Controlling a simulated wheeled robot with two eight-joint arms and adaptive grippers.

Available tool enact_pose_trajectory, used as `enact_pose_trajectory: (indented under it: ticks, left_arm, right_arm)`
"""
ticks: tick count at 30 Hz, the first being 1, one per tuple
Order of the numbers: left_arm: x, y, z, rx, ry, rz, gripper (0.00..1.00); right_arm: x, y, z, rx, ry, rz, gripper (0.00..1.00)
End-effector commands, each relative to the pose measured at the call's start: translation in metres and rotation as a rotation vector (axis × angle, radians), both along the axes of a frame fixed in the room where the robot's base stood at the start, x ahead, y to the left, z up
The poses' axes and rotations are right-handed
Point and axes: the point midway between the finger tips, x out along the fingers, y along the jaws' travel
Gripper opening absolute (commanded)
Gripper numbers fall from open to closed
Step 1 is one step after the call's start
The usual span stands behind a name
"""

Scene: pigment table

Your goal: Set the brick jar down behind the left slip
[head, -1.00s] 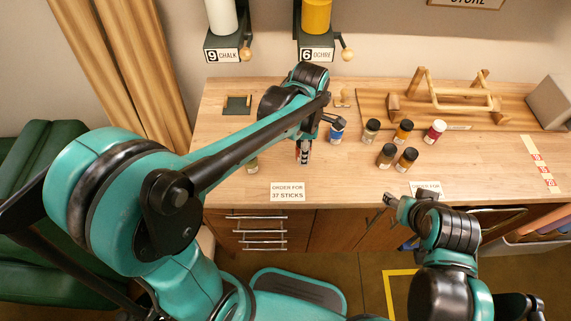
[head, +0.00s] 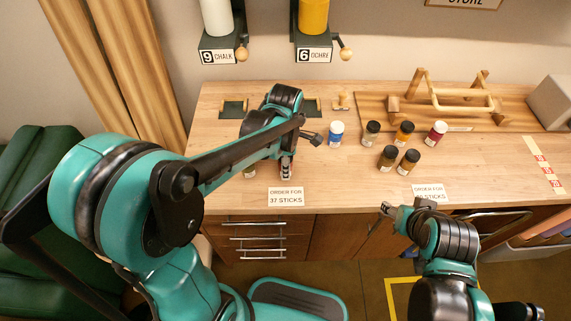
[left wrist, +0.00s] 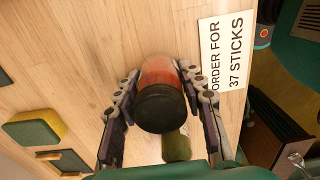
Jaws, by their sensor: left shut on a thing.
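The brick jar (left wrist: 158,75) is red with a black lid and shows between the two fingers in the left wrist view. My left gripper (head: 286,176) is shut on it; in the head view the gripper and arm mostly hide the jar. The left slip, reading "ORDER FOR 37 STICKS" (head: 286,197), lies near the table's front edge and also shows in the left wrist view (left wrist: 224,50). The gripper is just behind this slip. I cannot tell whether the jar touches the table. My right gripper (head: 387,209) is at the front edge; its fingers are too small to read.
An olive jar (left wrist: 177,147) stands close beside the held jar. Other jars, including a blue one (head: 336,134) and a red one (head: 437,133), stand to the right. The right slip (head: 429,191) lies near the front edge. A wooden rack (head: 440,100) stands at the back.

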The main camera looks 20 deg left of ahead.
Motion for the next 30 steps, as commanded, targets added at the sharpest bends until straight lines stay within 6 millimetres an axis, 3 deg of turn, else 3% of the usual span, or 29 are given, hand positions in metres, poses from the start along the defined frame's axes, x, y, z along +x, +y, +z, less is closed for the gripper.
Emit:
enact_pose_trajectory:
  ticks: [1, 3, 14, 17, 30]
  left_arm:
    - [0.0, 0.0, -0.002, 0.0, 0.0, 0.0, 0.42]
    - [0.0, 0.0, -0.001, 0.0, 0.0, 0.0, 0.6]
    - [0.0, 0.0, 0.002, 0.0, 0.0, 0.0, 0.6]
    - [0.0, 0.0, 0.014, 0.0, 0.0, 0.0, 0.6]
    - [0.0, 0.0, 0.105, 0.0, 0.0, 0.0, 0.6]
  right_arm:
    - [0.0, 0.0, -0.002, 0.0, 0.0, 0.0, 0.54]
    - [0.0, 0.0, -0.001, 0.0, 0.0, 0.0, 0.54]
    - [0.0, 0.0, 0.002, 0.0, 0.0, 0.0, 0.54]
    - [0.0, 0.0, 0.007, 0.0, 0.0, 0.0, 0.54]
    - [0.0, 0.0, 0.039, 0.0, 0.0, 0.0, 0.54]
